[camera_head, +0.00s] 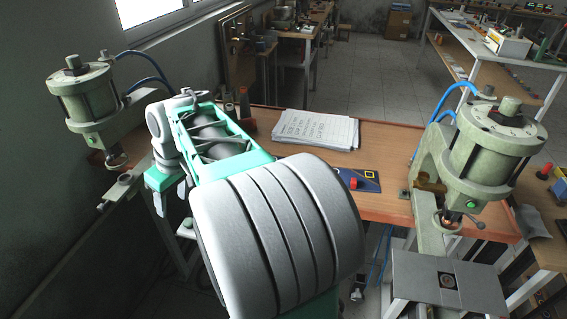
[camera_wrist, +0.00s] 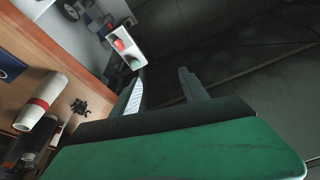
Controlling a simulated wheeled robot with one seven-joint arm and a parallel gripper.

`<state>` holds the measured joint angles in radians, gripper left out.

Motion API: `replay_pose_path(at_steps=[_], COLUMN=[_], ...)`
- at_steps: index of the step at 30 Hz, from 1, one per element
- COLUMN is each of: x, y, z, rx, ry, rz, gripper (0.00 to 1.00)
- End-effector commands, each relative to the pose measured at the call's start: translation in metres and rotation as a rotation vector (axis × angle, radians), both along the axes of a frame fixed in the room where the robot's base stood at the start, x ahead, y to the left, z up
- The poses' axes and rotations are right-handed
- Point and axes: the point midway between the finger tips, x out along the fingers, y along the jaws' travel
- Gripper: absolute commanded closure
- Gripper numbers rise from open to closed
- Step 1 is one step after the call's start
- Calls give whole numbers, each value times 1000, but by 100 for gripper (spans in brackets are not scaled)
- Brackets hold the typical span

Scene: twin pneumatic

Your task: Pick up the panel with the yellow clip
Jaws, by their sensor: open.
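A dark blue panel (camera_head: 358,180) lies on the wooden table, right of my arm and in front of the papers. It bears a yellow square outline and a small red part; I cannot make out the clip's shape. My gripper (camera_head: 173,208) is at the left, beyond the table's left side and well apart from the panel. In the wrist view my gripper (camera_wrist: 163,84) is open, with nothing seen between its fingers. A blue patch (camera_wrist: 8,67) at that view's left edge may be part of the panel. My arm hides much of the table's left and front.
Two pneumatic presses stand at the left (camera_head: 85,100) and right (camera_head: 487,150), with blue hoses. A stack of papers (camera_head: 315,129) lies at the table's back. A white and red cylinder (camera_wrist: 42,101) and small black parts (camera_wrist: 79,107) are near my gripper's left in the wrist view.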

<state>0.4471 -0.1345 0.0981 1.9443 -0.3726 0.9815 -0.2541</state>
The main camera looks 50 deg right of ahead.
Motion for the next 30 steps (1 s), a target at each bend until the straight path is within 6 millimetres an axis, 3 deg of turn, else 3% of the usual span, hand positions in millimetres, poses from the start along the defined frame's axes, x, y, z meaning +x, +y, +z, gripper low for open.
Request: replay_pose_path(at_steps=[1, 2, 3, 6, 9, 12, 15, 17, 30], x=[16, 23, 26, 13, -20, -57, -78, -80, -59], y=[-55, -85, -127, -226, -303, -356, -378, -381, -368], z=[8, 9, 8, -2, -18, -35, -46, -54, -115], rx=[12, 16, 20, 19, 8, -7, -18, -19, -19], ry=[2, -6, -14, -45, -71, -94, -104, -107, -107], rz=[4, 22, 47, 111, 165, 209, 240, 247, 247], gripper=[47, 47, 47, 47, 47, 47, 47, 47, 47])
